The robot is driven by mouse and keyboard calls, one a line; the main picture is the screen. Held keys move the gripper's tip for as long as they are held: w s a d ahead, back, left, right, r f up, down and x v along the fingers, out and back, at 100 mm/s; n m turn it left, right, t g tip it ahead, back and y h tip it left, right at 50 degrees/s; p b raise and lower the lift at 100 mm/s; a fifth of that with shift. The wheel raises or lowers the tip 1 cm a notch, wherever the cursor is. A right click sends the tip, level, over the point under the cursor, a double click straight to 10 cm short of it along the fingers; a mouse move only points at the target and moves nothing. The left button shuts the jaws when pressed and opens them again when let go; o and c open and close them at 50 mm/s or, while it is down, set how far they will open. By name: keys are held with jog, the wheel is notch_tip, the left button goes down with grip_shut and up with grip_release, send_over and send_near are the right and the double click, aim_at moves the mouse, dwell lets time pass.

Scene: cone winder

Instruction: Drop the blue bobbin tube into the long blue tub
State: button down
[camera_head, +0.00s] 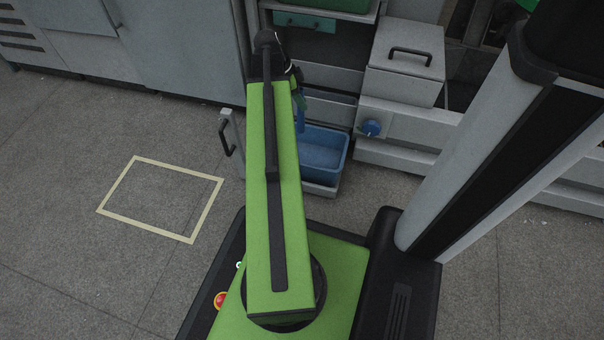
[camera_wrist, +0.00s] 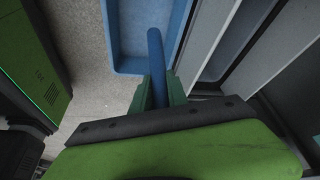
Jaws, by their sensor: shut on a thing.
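The blue bobbin tube (camera_wrist: 155,52) is held between the green fingers of my gripper (camera_wrist: 160,92) in the wrist view, its free end pointing up the picture. In the head view the tube (camera_head: 301,115) hangs roughly upright beside my arm's far end, which hides most of the gripper. The long blue tub (camera_head: 338,166) stands low at the machine's foot, open at the top, just right of my arm. In the wrist view the tub (camera_wrist: 128,67) lies behind the tube, and the tube overlaps its opening. The height between them is hard to tell.
A panel with a black handle (camera_head: 229,137) stands left of my arm. Floor is clear around the yellow outline (camera_head: 135,220).

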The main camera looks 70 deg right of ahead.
aim_at(301, 118)
jog(key=shift+f+b, duration=3.2)
jog(key=shift+f, duration=1.05)
jog(key=shift+r, duration=0.1)
jog(key=c, duration=1.2)
grip_release()
jog(key=shift+c, duration=0.2)
jog(key=p+v, duration=1.6)
jog(key=v, duration=0.1)
jog(key=shift+r, duration=0.2)
